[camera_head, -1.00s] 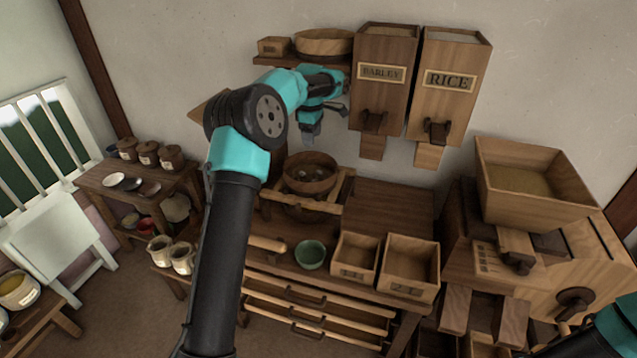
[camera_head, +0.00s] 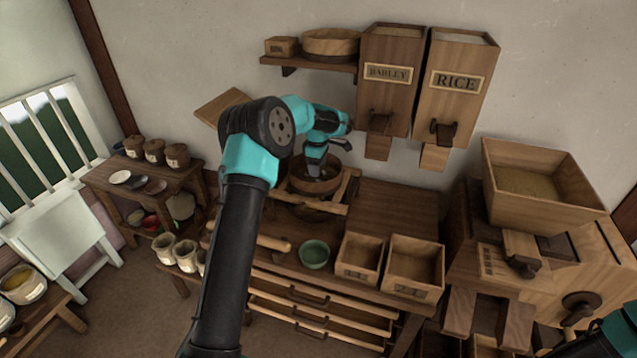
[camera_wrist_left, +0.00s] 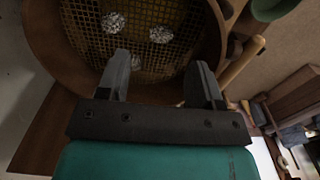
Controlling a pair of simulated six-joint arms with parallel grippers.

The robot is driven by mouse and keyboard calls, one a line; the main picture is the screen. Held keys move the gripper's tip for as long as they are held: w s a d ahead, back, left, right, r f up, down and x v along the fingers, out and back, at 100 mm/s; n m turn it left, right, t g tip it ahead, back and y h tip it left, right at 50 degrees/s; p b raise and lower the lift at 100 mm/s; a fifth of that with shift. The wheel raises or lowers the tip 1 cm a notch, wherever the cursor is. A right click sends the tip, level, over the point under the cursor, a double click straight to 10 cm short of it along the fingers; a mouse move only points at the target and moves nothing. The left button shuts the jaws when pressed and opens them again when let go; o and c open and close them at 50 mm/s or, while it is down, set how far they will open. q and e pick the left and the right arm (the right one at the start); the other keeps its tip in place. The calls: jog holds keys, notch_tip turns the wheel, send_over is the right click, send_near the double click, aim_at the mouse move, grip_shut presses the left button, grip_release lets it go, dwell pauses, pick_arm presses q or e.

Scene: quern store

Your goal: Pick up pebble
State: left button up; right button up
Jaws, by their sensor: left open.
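Pale grey, speckled pebbles lie on the mesh of a round wooden sieve. In the left wrist view one pebble (camera_wrist_left: 112,22) is at the upper left and another pebble (camera_wrist_left: 160,34) is right of it. A third pale pebble (camera_wrist_left: 135,62) shows beside the left finger, partly hidden. The sieve (camera_head: 330,185) rests on a wooden frame on the bench. My left gripper (camera_wrist_left: 160,66) is open and empty, pointing down over the sieve, its fingers spread near the pebbles. In the head view the left gripper (camera_head: 316,168) hides part of the sieve. My right gripper is outside the frames.
A green bowl (camera_head: 314,254) and two open wooden boxes (camera_head: 414,267) stand at the bench front. Barley (camera_head: 388,95) and rice (camera_head: 455,100) hoppers hang on the wall behind, close right of my left wrist. The bench top right of the sieve is clear.

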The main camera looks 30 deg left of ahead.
aim_at(318, 180)
pick_arm(q)
jog(key=shift+f, duration=0.15)
jog(key=shift+d+f, duration=0.2)
jog(key=shift+f, duration=2.4)
jog(key=c, duration=1)
jog(key=shift+r, duration=0.1)
notch_tip(318, 180, up, 10)
jog(key=shift+f, duration=0.1)
